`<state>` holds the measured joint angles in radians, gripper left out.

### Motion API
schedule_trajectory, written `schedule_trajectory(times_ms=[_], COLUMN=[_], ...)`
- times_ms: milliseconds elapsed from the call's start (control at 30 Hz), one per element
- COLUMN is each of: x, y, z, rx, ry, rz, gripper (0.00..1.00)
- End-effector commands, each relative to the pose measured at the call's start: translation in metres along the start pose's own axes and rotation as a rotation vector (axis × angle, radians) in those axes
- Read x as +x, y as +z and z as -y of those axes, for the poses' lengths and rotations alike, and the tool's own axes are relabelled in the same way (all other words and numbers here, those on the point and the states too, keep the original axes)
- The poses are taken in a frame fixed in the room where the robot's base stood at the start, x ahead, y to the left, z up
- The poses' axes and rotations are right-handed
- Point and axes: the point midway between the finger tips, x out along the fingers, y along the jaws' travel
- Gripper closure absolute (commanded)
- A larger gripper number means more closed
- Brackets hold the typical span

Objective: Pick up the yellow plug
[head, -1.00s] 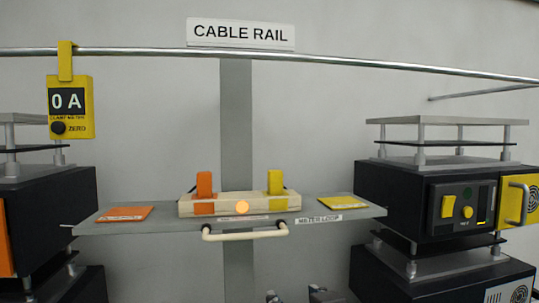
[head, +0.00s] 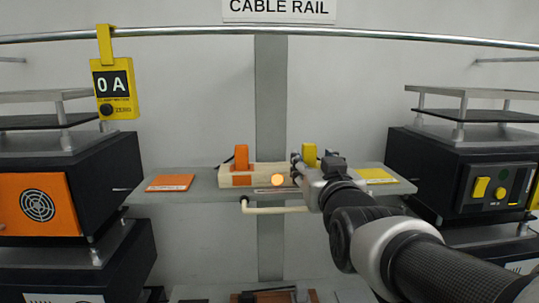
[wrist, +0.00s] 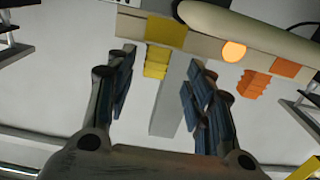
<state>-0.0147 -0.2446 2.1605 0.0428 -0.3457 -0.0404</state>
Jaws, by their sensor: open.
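The yellow plug (head: 309,152) stands upright at the right end of a pale wooden holder (head: 226,177) on the grey shelf. My gripper (head: 313,166) is in front of the plug and hides its lower part in the head view. In the wrist view, the yellow plug (wrist: 157,62) appears in the gap between the fingers of my open gripper (wrist: 160,77). I cannot tell whether the fingers reach around the plug or are still short of it. Nothing is held.
An orange plug (head: 241,157) stands at the holder's left end, with a lit orange lamp (head: 278,181) between. An orange pad (head: 170,183) and a yellow pad (head: 378,176) lie on the shelf. A pale handle (head: 275,210) runs below its front edge. Dark equipment boxes flank both sides.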

Motion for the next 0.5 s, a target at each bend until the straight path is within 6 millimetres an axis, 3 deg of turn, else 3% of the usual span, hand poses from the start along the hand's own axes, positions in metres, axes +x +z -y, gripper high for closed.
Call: schedule_trajectory(times_ms=[267, 500], x=[0.020, 0.054], y=[0.001, 0.000], z=[-0.001, -0.004], rx=[0.000, 0.000], ry=[0.001, 0.001], rz=[0.003, 0.002], gripper=[0.52, 0.52])
